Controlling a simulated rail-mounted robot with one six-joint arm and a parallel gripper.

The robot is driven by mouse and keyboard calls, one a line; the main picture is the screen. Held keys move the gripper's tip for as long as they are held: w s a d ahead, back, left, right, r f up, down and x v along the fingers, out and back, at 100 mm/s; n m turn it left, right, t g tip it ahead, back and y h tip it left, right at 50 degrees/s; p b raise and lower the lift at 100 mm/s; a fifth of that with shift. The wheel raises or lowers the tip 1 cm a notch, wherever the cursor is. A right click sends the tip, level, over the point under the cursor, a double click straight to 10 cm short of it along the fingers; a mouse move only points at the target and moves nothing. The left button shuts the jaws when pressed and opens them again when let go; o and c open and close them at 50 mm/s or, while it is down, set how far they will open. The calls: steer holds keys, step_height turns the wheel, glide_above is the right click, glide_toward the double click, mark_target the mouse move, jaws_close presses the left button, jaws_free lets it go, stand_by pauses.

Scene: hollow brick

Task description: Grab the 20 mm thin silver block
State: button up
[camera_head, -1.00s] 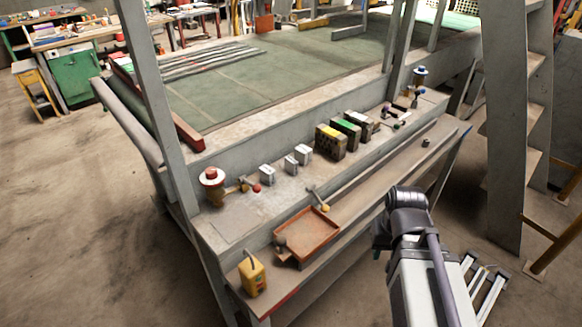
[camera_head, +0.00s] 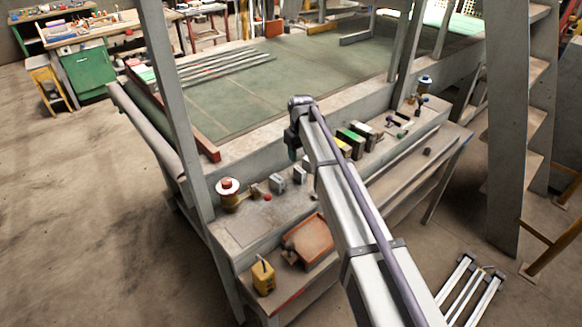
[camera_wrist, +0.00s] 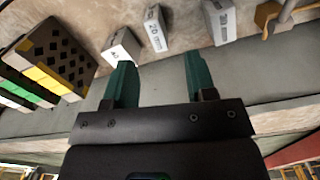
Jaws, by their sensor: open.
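The 20 mm block (camera_wrist: 155,28) is a thin silver-grey block with a "20 mm" label, standing at the top of the wrist view between two wider silver blocks. In the head view the thin block (camera_head: 299,175) is the second from the left in the row. My gripper (camera_wrist: 158,62) is open, with green fingers apart and nothing between them. The block lies beyond the fingertips, roughly in line with the gap. In the head view the gripper (camera_head: 293,154) hangs above the row, partly hidden by my arm.
A wider silver block (camera_wrist: 119,46) is close to the left fingertip; another (camera_wrist: 219,20) stands to the right. Yellow and green-topped dark blocks (camera_wrist: 46,62) stand further left.

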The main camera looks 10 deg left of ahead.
mark_target(300, 169)
steer(key=shift+w+a+f+n, duration=0.15)
steer(key=shift+w+n, duration=0.15)
steer(key=shift+w, duration=0.1)
steer(key=shift+w+a+f+n, duration=0.1)
steer(key=shift+w+n, duration=0.2)
steer(key=shift+w, duration=0.05)
steer(key=shift+s+d, duration=0.1)
steer(key=shift+d, duration=0.05)
steer(key=shift+s+d+f+b, duration=0.1)
steer(key=shift+f+b, duration=0.15)
steer(key=shift+b, duration=0.2)
step_height(300, 169, down, 11)
steer(key=b, duration=1)
steer(key=shift+r, duration=0.45)
jaws_close()
